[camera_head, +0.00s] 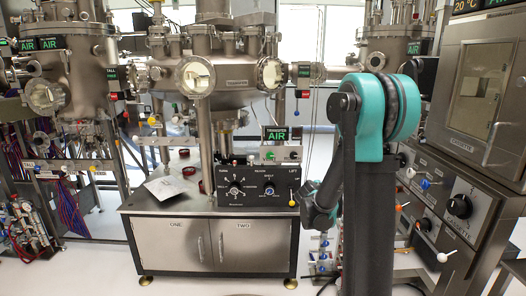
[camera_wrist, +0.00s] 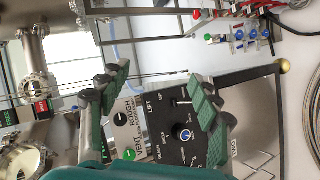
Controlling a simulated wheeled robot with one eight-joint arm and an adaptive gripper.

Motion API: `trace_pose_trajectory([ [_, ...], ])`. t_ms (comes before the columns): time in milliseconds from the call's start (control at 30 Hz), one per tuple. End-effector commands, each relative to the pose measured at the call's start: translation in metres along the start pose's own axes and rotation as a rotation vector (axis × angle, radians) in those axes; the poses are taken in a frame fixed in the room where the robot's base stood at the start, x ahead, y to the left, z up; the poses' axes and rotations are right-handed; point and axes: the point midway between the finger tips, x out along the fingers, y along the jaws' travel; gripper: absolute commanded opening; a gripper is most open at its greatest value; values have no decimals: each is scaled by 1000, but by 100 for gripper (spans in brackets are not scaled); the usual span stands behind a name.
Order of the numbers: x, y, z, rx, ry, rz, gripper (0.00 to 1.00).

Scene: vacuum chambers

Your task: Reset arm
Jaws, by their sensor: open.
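My gripper (camera_wrist: 160,103) is open in the wrist view, its two green-padded fingers spread apart. Nothing is held between the fingers. Behind them is the black control panel (camera_wrist: 172,135) with a blue-centred knob and a lift lever; its distance from the fingertips is hard to judge. In the head view my teal and black arm stands right of centre, bent with a link hanging down beside the column. My gripper is not clearly visible there. The same control panel (camera_head: 258,187) shows left of the arm, with knobs and a yellow-tipped lever.
The panel sits on a cabinet (camera_head: 172,243) with two doors, below a steel vacuum chamber (camera_head: 232,78). Papers (camera_head: 165,187) and dark red round pieces lie on the cabinet top. An oven-like unit (camera_head: 483,92) stands close at right. Bare floor shows in front of the cabinet.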

Motion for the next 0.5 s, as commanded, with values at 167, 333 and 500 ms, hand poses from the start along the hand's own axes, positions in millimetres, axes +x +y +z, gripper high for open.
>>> trace_pose_trajectory([
  [167,-54,-24,52,222,-80,-155,63],
  [333,-108,-61,93,425,-160,-312,63],
  [500,-168,-108,126,616,-242,-477,63],
])
